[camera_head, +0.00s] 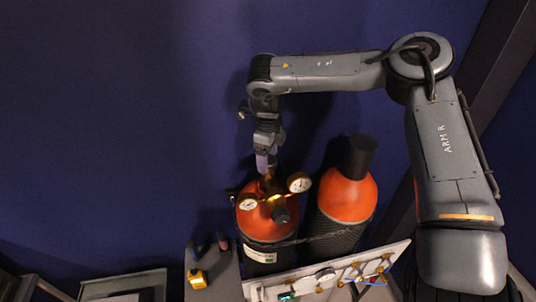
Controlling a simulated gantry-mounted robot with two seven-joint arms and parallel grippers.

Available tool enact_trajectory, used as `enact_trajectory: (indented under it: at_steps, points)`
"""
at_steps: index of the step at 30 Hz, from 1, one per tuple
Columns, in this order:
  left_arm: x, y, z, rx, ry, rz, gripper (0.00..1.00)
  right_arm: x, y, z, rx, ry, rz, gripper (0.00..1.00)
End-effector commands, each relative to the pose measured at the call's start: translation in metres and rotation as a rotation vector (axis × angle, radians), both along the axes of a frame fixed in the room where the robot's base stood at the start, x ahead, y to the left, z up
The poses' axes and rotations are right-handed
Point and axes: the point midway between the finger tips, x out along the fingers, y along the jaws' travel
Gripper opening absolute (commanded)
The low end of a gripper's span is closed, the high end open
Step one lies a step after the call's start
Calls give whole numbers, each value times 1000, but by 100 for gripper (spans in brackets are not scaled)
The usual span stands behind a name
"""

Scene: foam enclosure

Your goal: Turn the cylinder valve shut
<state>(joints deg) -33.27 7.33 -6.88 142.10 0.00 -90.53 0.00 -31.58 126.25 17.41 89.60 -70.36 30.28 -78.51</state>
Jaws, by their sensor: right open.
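An orange-topped gas cylinder (256,222) stands upright with a brass valve and regulator (270,190) on top. Two round gauges, one on the right (299,182) and one on the left (247,203), sit on the brass fitting. A dark knob (281,215) faces the front. My right gripper (265,168) points down just above and behind the brass fitting, open. Its fingertips look purple and overlap the top of the valve, so I cannot tell whether they touch it. My left gripper is out of view.
A second orange cylinder (346,198) with a black cap (357,156) stands close on the right. A chain (310,239) crosses both cylinders. A white panel with brass fittings (328,277) is in front. A yellow item (197,278) sits at front left.

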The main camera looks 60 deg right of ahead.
Motion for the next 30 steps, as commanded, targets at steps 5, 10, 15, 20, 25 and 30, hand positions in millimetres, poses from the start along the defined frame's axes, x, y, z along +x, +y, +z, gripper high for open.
enact_trajectory:
  at_steps: [5,10,15,20,25,30]
  points:
    - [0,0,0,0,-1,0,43,0,0,-1,0,-1,0,82]
    - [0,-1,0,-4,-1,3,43,0,0,-1,0,0,0,68]
    - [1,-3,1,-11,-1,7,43,0,0,-1,0,0,0,42]
    - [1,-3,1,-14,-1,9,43,0,0,0,0,0,0,26]
    - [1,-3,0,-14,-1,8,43,0,0,-1,0,0,-15,26]
    - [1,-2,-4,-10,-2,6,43,0,0,-1,1,0,-72,26]
